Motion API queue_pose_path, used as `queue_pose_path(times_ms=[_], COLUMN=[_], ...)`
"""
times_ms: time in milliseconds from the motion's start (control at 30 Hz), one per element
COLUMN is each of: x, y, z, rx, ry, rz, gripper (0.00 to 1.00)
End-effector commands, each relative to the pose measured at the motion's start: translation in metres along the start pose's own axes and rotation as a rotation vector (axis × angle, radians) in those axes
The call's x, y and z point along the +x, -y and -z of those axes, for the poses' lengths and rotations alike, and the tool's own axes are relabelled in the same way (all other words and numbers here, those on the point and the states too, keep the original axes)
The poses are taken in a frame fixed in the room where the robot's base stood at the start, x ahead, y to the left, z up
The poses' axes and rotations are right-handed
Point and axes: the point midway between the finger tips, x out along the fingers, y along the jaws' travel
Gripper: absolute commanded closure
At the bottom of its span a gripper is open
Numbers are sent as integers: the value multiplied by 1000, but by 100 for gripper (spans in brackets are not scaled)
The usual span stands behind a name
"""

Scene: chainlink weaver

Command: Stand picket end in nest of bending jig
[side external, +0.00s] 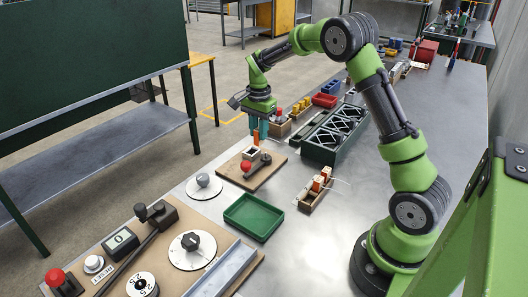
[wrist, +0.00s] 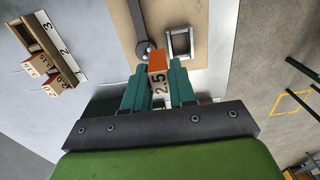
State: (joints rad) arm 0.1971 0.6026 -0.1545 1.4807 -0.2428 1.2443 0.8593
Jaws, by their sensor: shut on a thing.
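My gripper (side external: 260,128) is shut on a picket end (wrist: 158,62), a small block with an orange end and a "2.5" label, which also shows between the teal fingers in the side view (side external: 256,139). The bending jig (side external: 277,169) is a tan board with a lever and a red knob. Its nest (side external: 251,153) is a small square frame, also in the wrist view (wrist: 181,44). In the side view the block hangs just above the nest. In the wrist view the orange end shows below and left of the nest opening, apart in the picture. The exact height gap is unclear.
A wooden rack (wrist: 46,43) numbered 1, 2, 3 holds two more labelled blocks; it stands right of the jig in the side view (side external: 305,205). A green tray (side external: 253,216) and a dark green crate (side external: 322,155) are nearby. Bare metal table lies between.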

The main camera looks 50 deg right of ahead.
Motion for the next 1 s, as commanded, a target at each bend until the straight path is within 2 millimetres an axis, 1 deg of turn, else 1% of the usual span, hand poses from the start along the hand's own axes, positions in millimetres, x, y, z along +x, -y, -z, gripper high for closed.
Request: queue_pose_path(times_ms=[33,100,200,300,467,800,1000], x=[-1,-3,-5,-5,2,35,52], y=[11,21,29,33,34,33,33], z=[2,4,5,5,5,5,5], rx=[-1,-4,-5,-6,-6,-7,-5], ry=[-1,0,2,3,3,4,3], rz=[3,5,7,8,6,6,8], gripper=[100,100,100,100,100,100,100])
